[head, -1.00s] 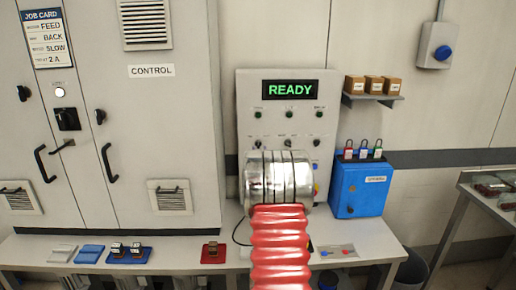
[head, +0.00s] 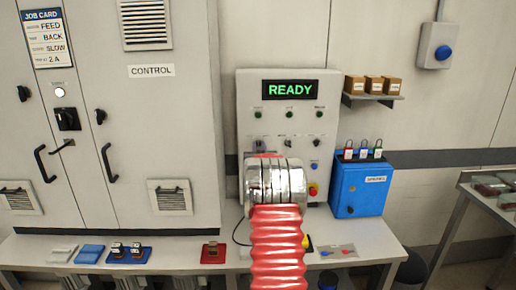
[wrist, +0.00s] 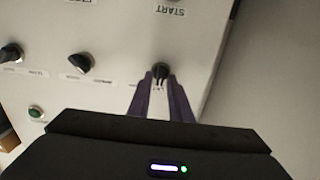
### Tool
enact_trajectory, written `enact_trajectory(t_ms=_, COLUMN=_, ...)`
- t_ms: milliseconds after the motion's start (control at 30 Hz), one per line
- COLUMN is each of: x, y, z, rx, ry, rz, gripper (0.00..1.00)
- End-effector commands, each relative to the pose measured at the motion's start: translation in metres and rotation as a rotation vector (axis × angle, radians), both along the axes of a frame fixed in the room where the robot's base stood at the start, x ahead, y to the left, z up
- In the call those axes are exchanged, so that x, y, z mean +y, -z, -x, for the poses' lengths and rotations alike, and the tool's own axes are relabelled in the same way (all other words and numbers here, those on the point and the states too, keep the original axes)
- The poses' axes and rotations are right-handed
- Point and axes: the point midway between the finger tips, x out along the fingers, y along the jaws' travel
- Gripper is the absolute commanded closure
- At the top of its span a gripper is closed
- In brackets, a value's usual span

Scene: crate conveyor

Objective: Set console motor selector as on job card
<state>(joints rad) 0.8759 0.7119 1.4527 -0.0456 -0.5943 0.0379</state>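The console (head: 245,100) stands on the bench with a row of black selectors. The job card (head: 46,38) reads FEED, BACK, SLOW and 2 A.
The console display (head: 290,90) shows READY. A START label (wrist: 166,11) and a green lamp (wrist: 36,111) are near the knobs. A blue box (head: 360,188) with padlocks stands right of the console. A control cabinet (head: 165,110) stands left.

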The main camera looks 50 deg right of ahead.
Motion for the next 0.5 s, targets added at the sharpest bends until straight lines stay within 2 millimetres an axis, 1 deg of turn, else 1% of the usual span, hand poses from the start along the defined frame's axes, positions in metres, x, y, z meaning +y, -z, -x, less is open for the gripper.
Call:
enact_trajectory(t_ms=33, x=0.0001, y=-0.0001, z=0.0001, rx=0.000, ry=0.000, rz=0.000, gripper=0.85)
enact_trajectory(t_ms=233, x=0.0001, y=0.0000, z=0.0001, rx=0.000, ry=0.000, rz=0.000, gripper=0.99)
enact_trajectory(t_ms=433, x=0.0001, y=0.0000, z=0.0001, rx=0.000, ry=0.000, rz=0.000, gripper=1.00)
enact_trajectory(t_ms=467, x=0.0078, y=-0.0005, z=-0.0006, rx=0.000, ry=-0.002, rz=0.000, gripper=1.00)
enact_trajectory(t_ms=500, x=0.0046, y=0.0001, z=-0.0004, rx=0.001, ry=-0.001, rz=0.001, gripper=1.00)
